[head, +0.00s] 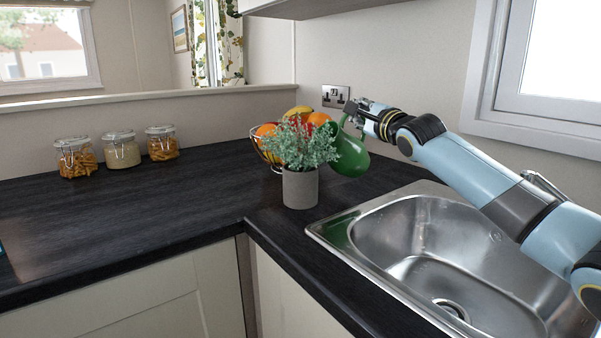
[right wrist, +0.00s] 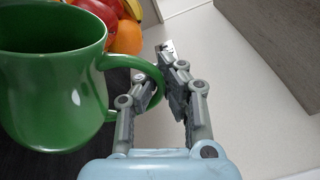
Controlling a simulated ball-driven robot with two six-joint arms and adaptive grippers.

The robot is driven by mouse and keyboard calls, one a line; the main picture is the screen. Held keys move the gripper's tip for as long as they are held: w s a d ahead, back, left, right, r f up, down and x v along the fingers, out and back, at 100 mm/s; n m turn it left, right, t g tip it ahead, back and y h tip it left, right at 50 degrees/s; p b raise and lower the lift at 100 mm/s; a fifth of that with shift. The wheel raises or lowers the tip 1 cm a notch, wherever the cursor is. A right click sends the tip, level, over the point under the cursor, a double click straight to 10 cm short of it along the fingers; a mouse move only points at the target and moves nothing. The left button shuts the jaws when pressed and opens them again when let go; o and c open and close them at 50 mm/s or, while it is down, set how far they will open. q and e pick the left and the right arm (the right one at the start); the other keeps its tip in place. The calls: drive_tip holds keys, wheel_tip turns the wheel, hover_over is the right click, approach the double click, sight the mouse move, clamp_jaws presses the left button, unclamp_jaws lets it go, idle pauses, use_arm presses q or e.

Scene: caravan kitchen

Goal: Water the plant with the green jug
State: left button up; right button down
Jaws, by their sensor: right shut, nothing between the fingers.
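The green jug (head: 350,156) is tilted beside the plant in the head view, its upper part close to the leaves. I cannot tell whether it touches the counter. No water is visible. The plant (head: 300,145) stands upright in a grey pot (head: 300,188) at the counter corner. My right gripper (head: 352,110) is at the jug's handle. In the right wrist view the jug (right wrist: 50,85) is on the left, and its handle loops by the left finger of my right gripper (right wrist: 172,75). The fingers are shut with nothing gripped between them. My left gripper is out of view.
A fruit bowl (head: 262,152) stands close behind the plant. The steel sink (head: 420,225) is at the right, below my right arm. Several glass jars (head: 121,151) stand along the back left. The dark counter (head: 130,220) at left is mostly clear.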

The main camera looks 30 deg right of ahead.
drive_tip(key=shift+a+r+n+b, duration=0.5)
drive_tip(key=shift+a+r+n, duration=0.65)
drive_tip(key=shift+r+n, duration=0.3)
drive_tip(key=shift+a+r+n, duration=0.25)
drive_tip(key=shift+a+n, duration=0.25)
drive_tip(key=shift+n, duration=0.25)
drive_tip(key=shift+a+r+n+t+y+b, duration=0.3)
drive_tip(key=shift+a+n, duration=0.05)
drive_tip(key=shift+n, duration=0.05)
drive_tip(key=a+n+p, duration=0.1)
drive_tip(key=a+r, duration=0.1)
drive_tip(key=a, duration=0.1)
drive_tip(key=shift+n+p, duration=0.35)
drive_tip(key=shift+n, duration=0.05)
drive_tip(key=shift+a+r+n+p, duration=0.25)
drive_tip(key=shift+a+n+p, duration=0.5)
drive_tip(key=shift+n, duration=0.25)
